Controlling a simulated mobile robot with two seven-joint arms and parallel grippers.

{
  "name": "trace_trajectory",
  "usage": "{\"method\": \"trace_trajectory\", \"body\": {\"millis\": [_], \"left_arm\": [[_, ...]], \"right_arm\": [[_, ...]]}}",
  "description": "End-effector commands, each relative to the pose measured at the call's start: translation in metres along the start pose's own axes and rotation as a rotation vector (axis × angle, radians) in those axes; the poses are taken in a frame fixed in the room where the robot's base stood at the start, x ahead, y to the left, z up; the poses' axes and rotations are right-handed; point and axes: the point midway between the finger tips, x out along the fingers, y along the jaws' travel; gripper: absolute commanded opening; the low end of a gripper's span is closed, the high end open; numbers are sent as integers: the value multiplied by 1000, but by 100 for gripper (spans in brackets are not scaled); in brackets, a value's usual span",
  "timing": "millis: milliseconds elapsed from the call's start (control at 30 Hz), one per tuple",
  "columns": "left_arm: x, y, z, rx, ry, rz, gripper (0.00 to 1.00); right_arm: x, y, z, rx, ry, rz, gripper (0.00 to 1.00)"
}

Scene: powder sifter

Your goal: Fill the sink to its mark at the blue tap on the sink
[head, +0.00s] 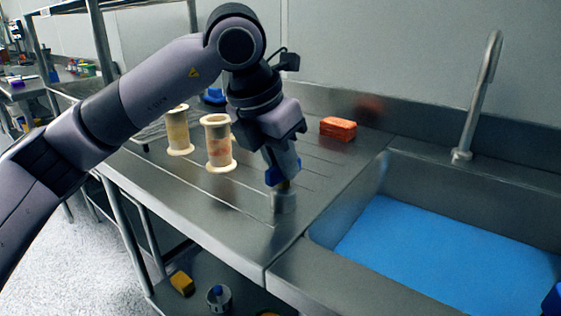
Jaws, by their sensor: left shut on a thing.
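The sink (345,200) is a steel basin at the right, and a flat bright blue surface (440,262) covers its lower part. I cannot make out a mark on its wall. My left gripper (283,183) points down over the drainboard left of the sink. It is shut on a short metal piece (283,202) at the board; blue shows around the fingers, and they hide much of what they hold. A blue and dark part at the lower right edge may be my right gripper (552,300), cut off by the frame.
A curved steel spout (478,100) rises behind the sink. Two cream spool-shaped containers (218,145) (179,132) and an orange-red block (338,128) stand on the drainboard (180,190). A yellow block (182,283) and a round metal pot (218,299) lie below it.

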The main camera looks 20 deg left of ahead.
Motion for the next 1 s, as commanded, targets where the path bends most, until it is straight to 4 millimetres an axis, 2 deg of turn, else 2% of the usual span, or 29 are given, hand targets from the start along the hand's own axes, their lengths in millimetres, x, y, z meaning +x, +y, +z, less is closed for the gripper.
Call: {"method": "trace_trajectory", "body": {"millis": [300, 800, 833, 900, 1000], "left_arm": [[3, -1, -2, -97, 11, 42, 0], [3, -1, -2, -114, 13, 48, 0], [3, -1, -2, -114, 13, 48, 21], [3, -1, -2, -114, 12, 47, 44], [2, -1, -2, -114, 9, 47, 44]], "right_arm": [[0, -3, -6, -5, 16, -7, 44], [2, -4, -11, -8, 27, -8, 44], [2, -4, -11, -8, 26, -8, 44], [2, -4, -11, -8, 26, -9, 44], [2, -4, -10, -8, 25, -9, 44]]}}
